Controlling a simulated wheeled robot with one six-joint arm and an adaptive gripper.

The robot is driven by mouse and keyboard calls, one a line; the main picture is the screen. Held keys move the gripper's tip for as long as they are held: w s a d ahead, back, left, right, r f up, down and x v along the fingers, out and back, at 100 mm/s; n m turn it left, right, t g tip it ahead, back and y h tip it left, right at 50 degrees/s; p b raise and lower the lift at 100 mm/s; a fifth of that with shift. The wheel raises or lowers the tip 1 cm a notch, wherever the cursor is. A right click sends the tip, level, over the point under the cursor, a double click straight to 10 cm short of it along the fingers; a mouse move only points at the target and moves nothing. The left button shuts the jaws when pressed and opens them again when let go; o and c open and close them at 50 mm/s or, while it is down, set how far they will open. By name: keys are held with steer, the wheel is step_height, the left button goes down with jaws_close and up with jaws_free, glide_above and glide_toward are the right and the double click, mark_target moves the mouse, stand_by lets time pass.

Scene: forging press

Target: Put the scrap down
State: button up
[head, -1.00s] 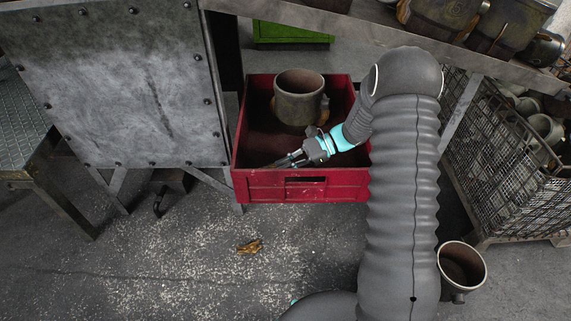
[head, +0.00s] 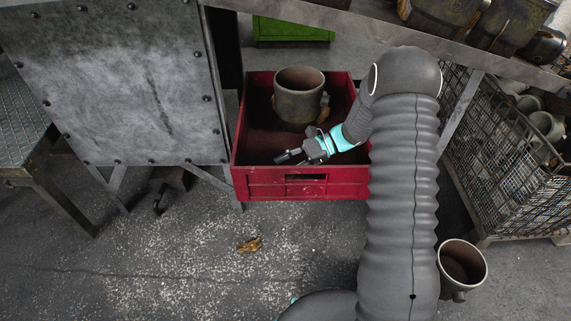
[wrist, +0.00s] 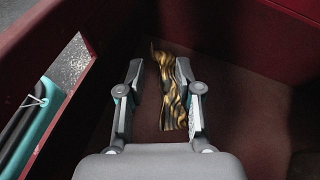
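My gripper (head: 285,157) is low inside the red crate (head: 262,190), near its front wall. In the wrist view its two fingers (wrist: 158,70) are spread apart. A twisted brown and golden scrap (wrist: 170,90) shows between and beyond them, over the crate's dark red floor. It seems to lie on that floor, nearer the right finger; whether it touches that finger I cannot tell. In the head view this scrap is not clearly visible. Another golden-brown scrap (head: 249,245) lies on the concrete floor in front of the crate.
A round metal pot (head: 299,95) stands in the crate behind my gripper, with brownish pieces beside it. A steel-panelled machine (head: 120,85) is left of the crate. A wire cage (head: 500,165) and another pot (head: 462,265) are at the right. The floor in front is mostly clear.

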steer(key=shift+r, duration=0.2)
steer(key=r+v, duration=0.1)
steer(key=v, duration=1.1)
steer(key=s+a+r+n+t+h, duration=0.15)
steer(key=s+r+n+h, duration=0.5)
steer(key=s+r, duration=0.7)
steer(key=s+d+r+n+t+h, duration=0.1)
steer(key=s+r+n+t+h, duration=0.1)
steer(key=s, duration=0.6)
steer(key=s+d+r+n+t+h, duration=0.2)
steer(key=s+n+t+h, duration=0.2)
steer(key=s, duration=0.4)
steer(key=shift+s+n+t+h, duration=0.2)
steer(key=shift+n+t+h, duration=0.15)
steer(key=shift+n+h, duration=0.1)
